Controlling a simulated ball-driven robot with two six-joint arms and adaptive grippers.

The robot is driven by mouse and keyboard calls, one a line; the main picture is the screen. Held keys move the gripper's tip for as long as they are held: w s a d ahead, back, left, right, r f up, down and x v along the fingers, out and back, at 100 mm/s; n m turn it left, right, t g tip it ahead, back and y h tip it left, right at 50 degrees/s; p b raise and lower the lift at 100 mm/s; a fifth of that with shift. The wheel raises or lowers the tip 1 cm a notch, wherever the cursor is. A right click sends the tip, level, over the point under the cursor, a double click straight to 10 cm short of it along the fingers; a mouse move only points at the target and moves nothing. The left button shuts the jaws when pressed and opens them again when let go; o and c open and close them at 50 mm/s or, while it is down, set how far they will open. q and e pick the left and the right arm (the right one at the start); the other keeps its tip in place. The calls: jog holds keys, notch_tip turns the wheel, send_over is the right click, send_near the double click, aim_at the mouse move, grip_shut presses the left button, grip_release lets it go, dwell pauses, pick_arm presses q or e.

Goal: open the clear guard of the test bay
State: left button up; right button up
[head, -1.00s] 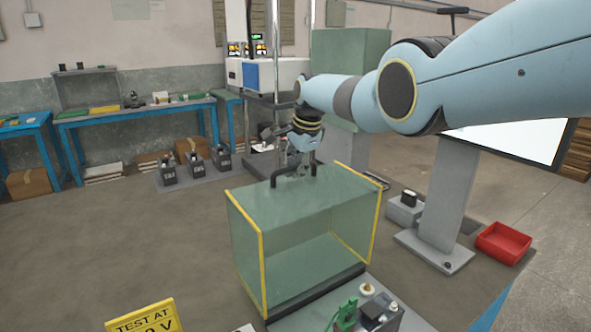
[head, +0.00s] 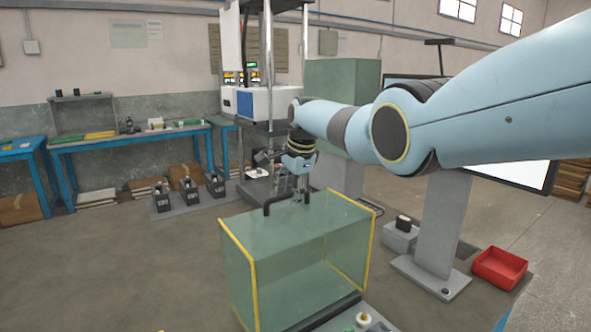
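The clear guard (head: 290,270) is a greenish see-through box with yellow edges, low in the head view. A black handle (head: 266,207) stands on its top. My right gripper (head: 300,197) points down at the handle from above, its fingertips at the bar. The fingers are small and overlap the handle, so I cannot tell whether they are closed on it. The guard sits over a dark base (head: 335,312), and its lower part is cut off by the picture's bottom edge. My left gripper is not in view.
A red bin (head: 500,268) and a grey box (head: 400,238) lie to the right, near a grey post (head: 440,225). Several dark batteries (head: 190,192) stand on a mat at the back left. Blue workbenches (head: 130,140) line the wall. The floor left of the guard is clear.

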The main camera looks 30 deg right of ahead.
jog(key=v, duration=1.1)
